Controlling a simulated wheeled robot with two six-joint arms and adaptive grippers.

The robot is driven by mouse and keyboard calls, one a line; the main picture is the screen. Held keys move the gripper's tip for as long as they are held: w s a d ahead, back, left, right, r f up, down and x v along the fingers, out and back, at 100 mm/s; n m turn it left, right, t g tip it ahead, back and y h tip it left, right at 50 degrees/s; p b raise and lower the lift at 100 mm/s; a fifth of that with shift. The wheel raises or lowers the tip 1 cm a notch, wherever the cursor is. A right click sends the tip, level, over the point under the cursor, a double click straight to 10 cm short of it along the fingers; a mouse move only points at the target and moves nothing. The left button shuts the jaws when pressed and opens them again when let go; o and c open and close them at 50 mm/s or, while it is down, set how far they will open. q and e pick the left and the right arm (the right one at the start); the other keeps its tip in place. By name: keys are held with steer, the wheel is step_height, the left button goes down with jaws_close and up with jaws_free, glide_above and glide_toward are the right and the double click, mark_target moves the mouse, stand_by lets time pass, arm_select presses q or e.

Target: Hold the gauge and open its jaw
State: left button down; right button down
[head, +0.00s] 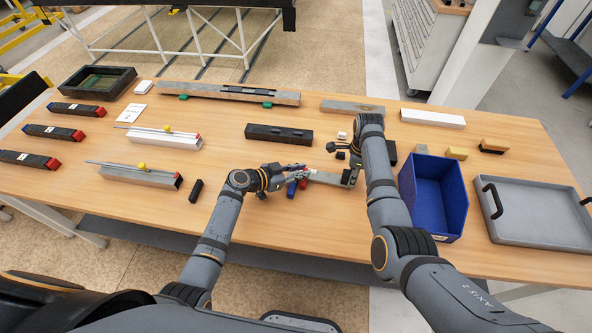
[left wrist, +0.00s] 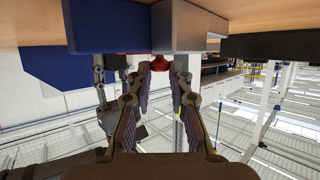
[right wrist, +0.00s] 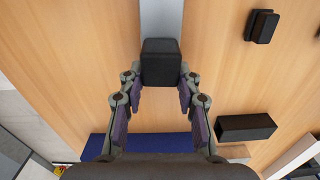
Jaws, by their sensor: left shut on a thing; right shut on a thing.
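The gauge (head: 328,178) is a grey bar lying near the table's front edge, with red and blue parts at its left end. My left gripper (head: 291,175) is at that end. In the left wrist view its fingertips (left wrist: 164,68) close around a small red part (left wrist: 160,62), beside a grey block (left wrist: 180,25) and a blue block (left wrist: 105,25). My right gripper (head: 349,166) is at the bar's right end. In the right wrist view its fingertips (right wrist: 160,78) are shut on a black block (right wrist: 161,60) at the end of the grey bar (right wrist: 161,18). The jaw gap is too small to make out.
A blue bin (head: 434,195) and a grey tray (head: 530,212) stand to the right. A dark block (head: 279,134) lies behind the gauge, and a small black piece (head: 196,190) lies left of my left arm. Bars and red-ended tools (head: 54,132) fill the left side.

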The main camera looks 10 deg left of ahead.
arm_select(q)
steer(key=shift+s+d+f, duration=0.1)
steer(key=shift+s+d, duration=0.05)
steer(key=shift+d, duration=1)
arm_select(e)
steer(key=shift+f, duration=0.1)
arm_select(q)
steer(key=c, duration=1.3)
jaws_free()
steer(key=v, duration=1.2)
steer(key=shift+a, duration=0.1)
